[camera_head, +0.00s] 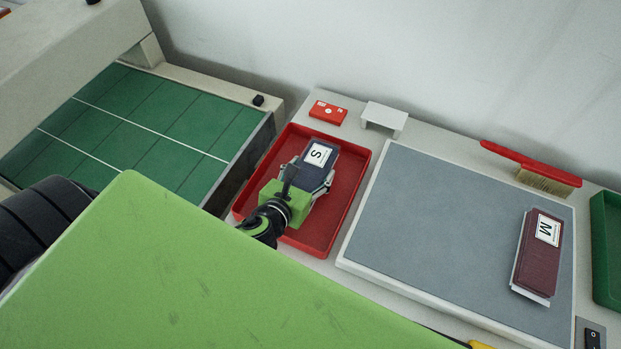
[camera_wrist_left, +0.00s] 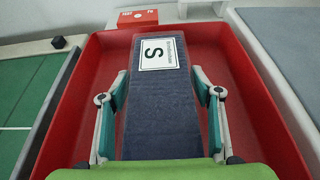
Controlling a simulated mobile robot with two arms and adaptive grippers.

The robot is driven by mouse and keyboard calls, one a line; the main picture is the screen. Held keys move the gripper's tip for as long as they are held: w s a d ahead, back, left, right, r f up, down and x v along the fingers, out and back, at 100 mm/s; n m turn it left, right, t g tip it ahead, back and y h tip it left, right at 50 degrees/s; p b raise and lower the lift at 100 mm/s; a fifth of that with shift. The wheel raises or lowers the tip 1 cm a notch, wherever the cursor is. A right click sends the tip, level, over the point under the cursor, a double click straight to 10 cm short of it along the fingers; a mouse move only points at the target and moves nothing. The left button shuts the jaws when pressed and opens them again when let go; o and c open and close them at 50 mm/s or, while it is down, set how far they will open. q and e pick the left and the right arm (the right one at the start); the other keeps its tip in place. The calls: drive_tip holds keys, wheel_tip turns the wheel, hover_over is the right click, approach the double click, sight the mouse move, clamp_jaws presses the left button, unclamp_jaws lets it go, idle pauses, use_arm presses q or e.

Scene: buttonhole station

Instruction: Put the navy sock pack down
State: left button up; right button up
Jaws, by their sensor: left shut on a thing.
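The navy sock pack (camera_head: 321,160) has a white label with an S. It is over the red tray (camera_head: 355,194), within its walls in the head view. My left gripper (camera_head: 311,177) is shut on the pack, one finger on each long side. The left wrist view shows the navy pack (camera_wrist_left: 158,105) between the fingers of my left gripper (camera_wrist_left: 162,92), with the red tray (camera_wrist_left: 265,125) around and below it. I cannot tell whether the pack touches the tray floor. My right gripper is not in view.
A grey mat (camera_head: 450,220) right of the tray bears a maroon pack (camera_head: 540,262) labelled M. A red box (camera_head: 328,113), a white stand (camera_head: 385,118) and a red-handled brush (camera_head: 530,165) lie along the back. A green tray (camera_head: 606,250) is at the right edge. A green-bedded machine (camera_head: 150,120) stands left.

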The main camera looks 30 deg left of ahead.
use_arm(q)
drive_tip(key=shift+f, duration=0.4)
drive_tip(key=shift+r, duration=0.15)
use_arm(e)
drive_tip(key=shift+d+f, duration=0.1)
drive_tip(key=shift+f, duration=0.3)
use_arm(q)
drive_tip(key=o, duration=1.2)
drive_tip(key=b+v, duration=0.1)
drive_tip(key=v, duration=1.1)
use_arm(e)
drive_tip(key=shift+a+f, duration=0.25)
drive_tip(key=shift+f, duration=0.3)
